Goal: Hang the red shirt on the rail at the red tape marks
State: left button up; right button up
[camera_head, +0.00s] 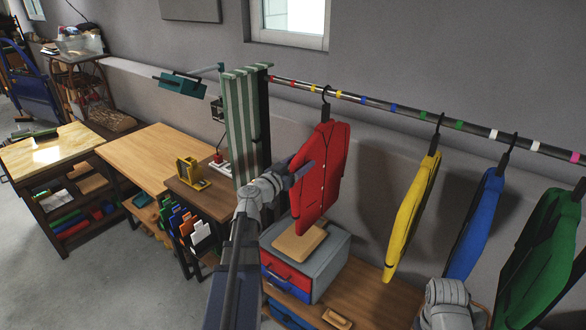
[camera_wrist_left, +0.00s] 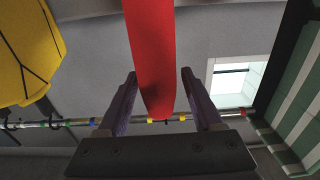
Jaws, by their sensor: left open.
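The red shirt (camera_head: 318,178) hangs upright from a dark hook on the rail (camera_head: 400,108), between two yellow tape marks. The red tape marks (camera_head: 291,83) are on the rail to the left of its hook. My left gripper (camera_head: 302,172) is open at the left edge of the shirt. In the left wrist view the red shirt (camera_wrist_left: 150,50) shows edge-on between the two spread fingers of my left gripper (camera_wrist_left: 158,75). I cannot tell whether either finger touches it. My right gripper is not in view; only part of my right arm shows at the bottom right.
A yellow shirt (camera_head: 412,215), a blue shirt (camera_head: 474,225) and a green shirt (camera_head: 540,250) hang farther right. A green-striped panel (camera_head: 243,125) stands at the rail's left end. A grey drawer box (camera_head: 325,262) is below the red shirt.

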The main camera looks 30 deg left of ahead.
pick_arm(q)
jog(key=shift+w+d, duration=0.1)
jog(key=shift+w, duration=1.25)
grip_shut()
jog(key=shift+r, duration=0.1)
jog(key=shift+r+p, duration=0.3)
jog(key=shift+p, duration=0.1)
jog(key=shift+d, duration=0.1)
